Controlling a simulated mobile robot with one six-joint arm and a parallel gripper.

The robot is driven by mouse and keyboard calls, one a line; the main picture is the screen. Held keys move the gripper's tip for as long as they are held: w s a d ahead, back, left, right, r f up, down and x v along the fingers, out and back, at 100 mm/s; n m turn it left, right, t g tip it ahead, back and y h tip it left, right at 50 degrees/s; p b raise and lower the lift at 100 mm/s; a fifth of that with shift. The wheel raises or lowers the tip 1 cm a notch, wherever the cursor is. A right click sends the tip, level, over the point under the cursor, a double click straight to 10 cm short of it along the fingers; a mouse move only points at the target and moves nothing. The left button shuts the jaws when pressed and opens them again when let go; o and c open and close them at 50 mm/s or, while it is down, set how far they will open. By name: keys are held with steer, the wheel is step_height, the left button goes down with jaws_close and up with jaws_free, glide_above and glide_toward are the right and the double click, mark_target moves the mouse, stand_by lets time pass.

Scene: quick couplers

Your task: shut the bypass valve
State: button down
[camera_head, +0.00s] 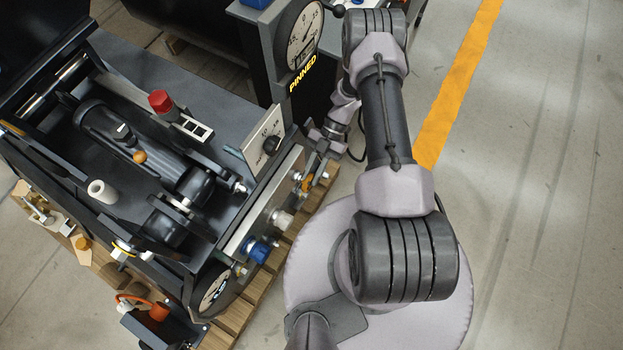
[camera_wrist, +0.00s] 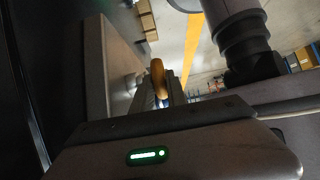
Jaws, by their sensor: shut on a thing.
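The bypass valve shows as a small yellow handle (camera_head: 307,183) on the upright metal coupling panel at the machine's front side. My gripper (camera_head: 316,165) reaches down to this handle from above and partly hides it. In the wrist view the yellow handle (camera_wrist: 158,77) stands upright at the tips of my gripper (camera_wrist: 162,95), which is shut on it. The valve body and the exact angle of the handle to its pipe are hard to make out.
On the same panel (camera_head: 262,205) sit a pale metal coupler (camera_head: 282,219) and a blue coupler (camera_head: 257,249). A second gauge (camera_head: 214,291) is at the near corner. Open floor with a yellow line (camera_head: 463,75) lies right.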

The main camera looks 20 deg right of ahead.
steer(key=f+g+y+b, duration=0.1)
steer(key=y+b, duration=0.1)
steer(key=b, duration=0.3)
steer(key=shift+w+f+g, duration=0.15)
steer(key=shift+g, duration=0.15)
steer(key=y+b, duration=0.1)
steer(key=b, duration=0.1)
steer(key=shift+d+g+b, duration=0.1)
steer(key=shift+g+b, duration=0.25)
steer(key=shift+g, duration=0.05)
steer(key=shift+r, duration=0.3)
steer(key=c, duration=1.6)
jaws_free()
